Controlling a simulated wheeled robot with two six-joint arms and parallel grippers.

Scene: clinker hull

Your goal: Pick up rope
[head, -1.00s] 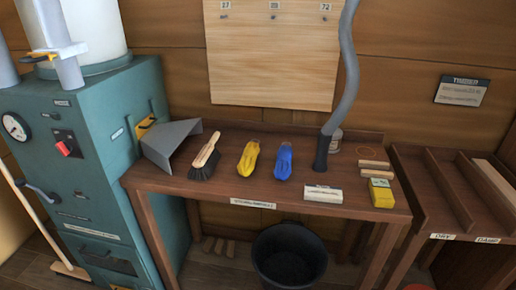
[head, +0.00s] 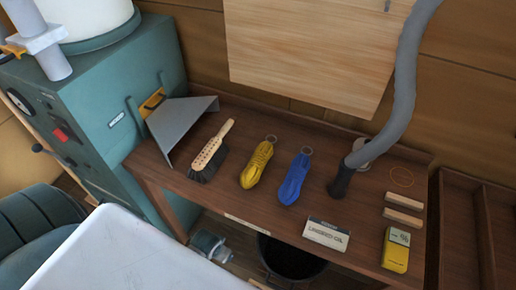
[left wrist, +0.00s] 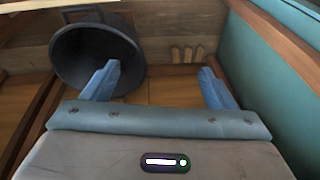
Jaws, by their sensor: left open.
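A yellow rope bundle (head: 257,165) and a blue rope bundle (head: 295,179) lie side by side on the brown workbench (head: 225,200), each with a small ring at its far end. They lie apart, yellow left of blue. My left gripper (left wrist: 156,72) is open, with nothing between its blue fingers. In the left wrist view it faces the space under the bench, with neither rope in sight. In the head view my white and dark arm parts fill the lower left. My right gripper is not in view.
A brush (head: 211,152) and grey scoop (head: 180,122) are left of the ropes. A grey hose (head: 398,105), a labelled block (head: 327,235) and a yellow box (head: 396,250) are to their right. A black bucket (left wrist: 67,60) stands under the bench. A teal machine (head: 95,105) stands at left.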

